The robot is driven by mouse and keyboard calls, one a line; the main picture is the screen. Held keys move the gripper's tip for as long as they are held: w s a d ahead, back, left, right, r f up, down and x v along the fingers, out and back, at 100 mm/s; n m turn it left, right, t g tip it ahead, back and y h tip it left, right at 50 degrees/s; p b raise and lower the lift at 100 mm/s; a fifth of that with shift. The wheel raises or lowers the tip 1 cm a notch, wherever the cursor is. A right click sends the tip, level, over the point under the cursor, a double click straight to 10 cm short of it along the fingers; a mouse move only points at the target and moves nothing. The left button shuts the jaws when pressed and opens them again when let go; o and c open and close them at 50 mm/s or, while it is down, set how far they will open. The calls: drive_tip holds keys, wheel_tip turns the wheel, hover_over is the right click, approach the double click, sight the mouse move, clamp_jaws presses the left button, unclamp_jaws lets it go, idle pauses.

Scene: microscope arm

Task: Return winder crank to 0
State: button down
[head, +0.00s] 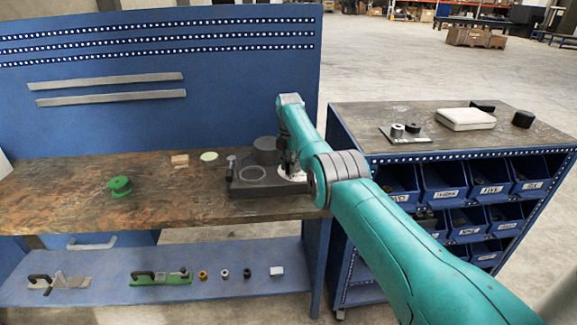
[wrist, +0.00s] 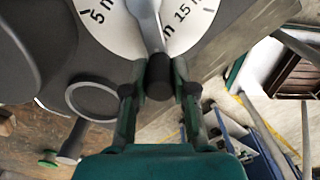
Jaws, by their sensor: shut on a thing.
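The winder (head: 265,190) is a dark box with a dark cylinder on top, at the right end of the bench. Its white dial (head: 291,176) faces up under my gripper; in the wrist view the dial (wrist: 103,33) shows marks with "5 m" and "15 m". The grey crank (wrist: 147,25) crosses the dial and ends in a black knob (wrist: 159,77). The 0 mark does not show. In the head view my arm hides the crank.
A green spool (head: 119,187), a wooden block (head: 180,161) and a pale green disc (head: 209,156) lie on the bench (head: 60,200). A blue panel (head: 230,95) rises behind it. A cart (head: 450,135) with blue bins stands to the right.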

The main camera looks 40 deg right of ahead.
drive_tip(key=shift+s+n, duration=0.25)
drive_tip(key=shift+n, duration=0.25)
drive_tip(key=shift+d, duration=0.1)
drive_tip(key=c, duration=0.9)
unclamp_jaws()
wheel_tip(320, 180, up, 12)
idle(0.3)
